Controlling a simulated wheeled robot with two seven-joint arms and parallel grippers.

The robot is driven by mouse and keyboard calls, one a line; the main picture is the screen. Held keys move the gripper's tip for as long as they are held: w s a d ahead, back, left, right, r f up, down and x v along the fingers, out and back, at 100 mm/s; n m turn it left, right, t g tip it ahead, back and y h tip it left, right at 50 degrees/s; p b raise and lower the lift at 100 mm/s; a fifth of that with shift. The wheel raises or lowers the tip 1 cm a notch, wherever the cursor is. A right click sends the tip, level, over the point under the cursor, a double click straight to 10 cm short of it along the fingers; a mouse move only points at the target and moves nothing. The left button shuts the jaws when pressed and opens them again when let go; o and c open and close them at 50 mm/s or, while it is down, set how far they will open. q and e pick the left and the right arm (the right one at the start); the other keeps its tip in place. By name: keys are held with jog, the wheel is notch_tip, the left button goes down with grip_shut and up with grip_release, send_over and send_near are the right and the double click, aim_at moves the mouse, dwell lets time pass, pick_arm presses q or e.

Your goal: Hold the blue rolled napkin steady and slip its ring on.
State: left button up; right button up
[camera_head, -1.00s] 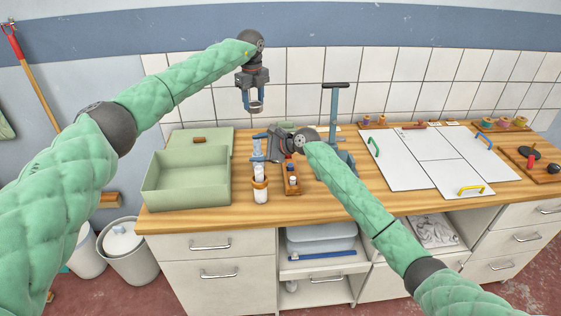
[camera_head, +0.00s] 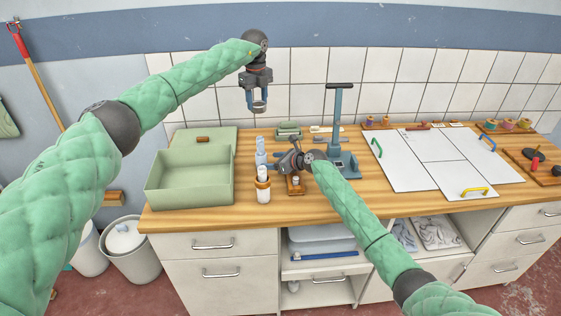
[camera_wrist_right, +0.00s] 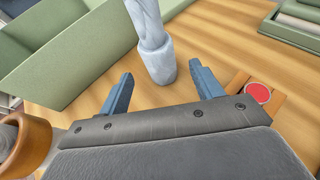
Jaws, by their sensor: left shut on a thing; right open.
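The blue rolled napkin (camera_head: 260,151) stands upright on the counter, pale blue, behind a white roll. In the right wrist view the napkin (camera_wrist_right: 154,42) rises just ahead of the open fingers, with its wider foot on the wood. My right gripper (camera_head: 288,160) is open, low over the counter to the right of the napkin; its fingertips (camera_wrist_right: 163,84) are spread, with nothing between them. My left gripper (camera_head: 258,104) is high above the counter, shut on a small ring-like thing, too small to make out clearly. It is well above the napkin.
A white roll (camera_head: 263,192) with a tan ring (camera_head: 263,183) stands in front of the napkin. A green tray (camera_head: 188,189) is at left. A wooden holder (camera_head: 296,189) and a blue-grey stand (camera_head: 338,125) are at right. White panels (camera_head: 440,165) cover the counter farther right.

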aim_at(260, 160)
jog(key=shift+x, duration=3.45)
jog(key=c, duration=1.1)
pick_arm(q)
notch_tip(260, 160, down, 7)
jog(key=shift+r, duration=0.2)
pick_arm(e)
jog(key=shift+o, duration=0.2)
